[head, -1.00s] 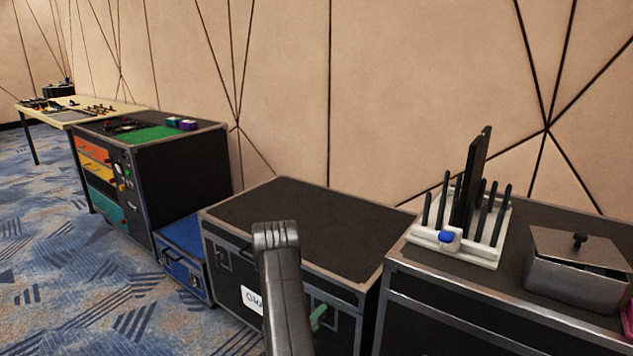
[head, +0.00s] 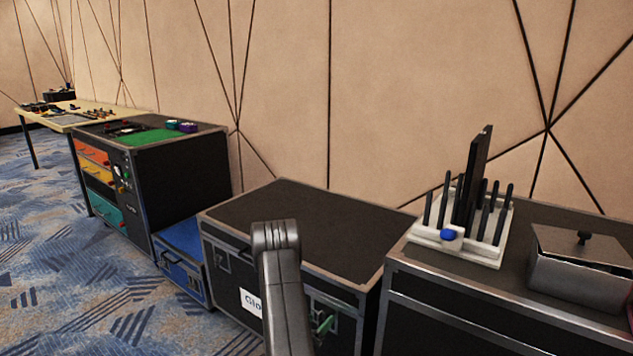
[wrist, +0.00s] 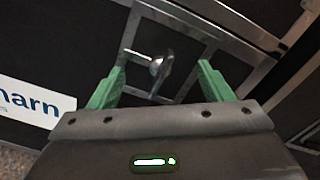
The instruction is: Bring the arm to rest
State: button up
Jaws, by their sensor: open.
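My gripper (wrist: 160,78) is open and empty in the wrist view, with its two green fingers apart. A metal latch (wrist: 158,68) on the front of a black case shows between and beyond the fingers; I cannot tell whether they touch it. In the head view my arm reaches forward in front of the middle black case (head: 310,222). Only a bit of green finger (head: 325,325) shows there, beside the arm at the case's front; the rest of the gripper is hidden behind the arm.
At right, another case (head: 420,268) bears a white rack (head: 480,252) with dark upright rods and a lidded metal box (head: 575,275). At left stand a low blue case (head: 183,240), a drawer cabinet (head: 185,180) and a table (head: 75,117). Carpet (head: 60,250) at left is clear.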

jog(key=shift+m, duration=1.3)
jog(key=shift+r, duration=0.15)
